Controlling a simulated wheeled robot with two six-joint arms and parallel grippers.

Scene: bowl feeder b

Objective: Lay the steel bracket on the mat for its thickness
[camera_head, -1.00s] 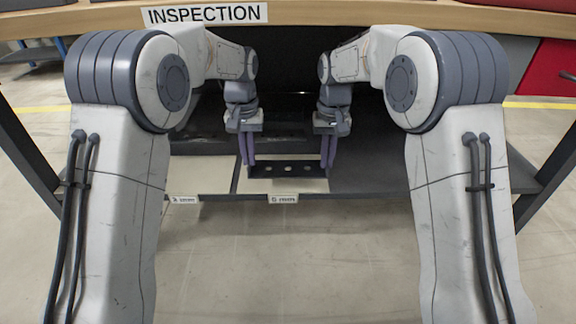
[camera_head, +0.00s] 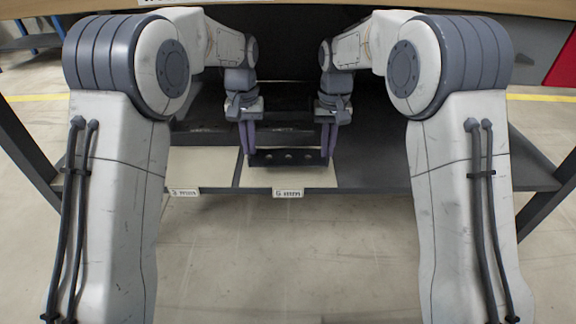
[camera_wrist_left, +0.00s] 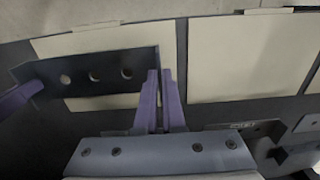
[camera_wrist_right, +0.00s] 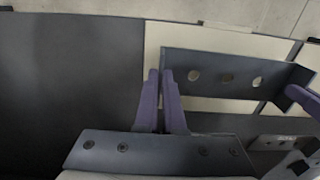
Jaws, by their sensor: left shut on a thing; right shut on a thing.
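In the left wrist view the bracket (camera_wrist_left: 110,66) runs left from my left fingers (camera_wrist_left: 160,85). In the right wrist view the bracket (camera_wrist_right: 224,75) runs right from my right fingers (camera_wrist_right: 164,85). It lies over the cream mat (camera_head: 290,181) on the low shelf. I cannot tell whether it touches the mat.
A second cream mat (camera_head: 203,160) lies to the left. Small labels sit on the shelf's front edge, one (camera_head: 288,193) below the right mat. The dark shelf (camera_head: 375,170) is bare to the right. The tabletop (camera_head: 300,8) overhangs above.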

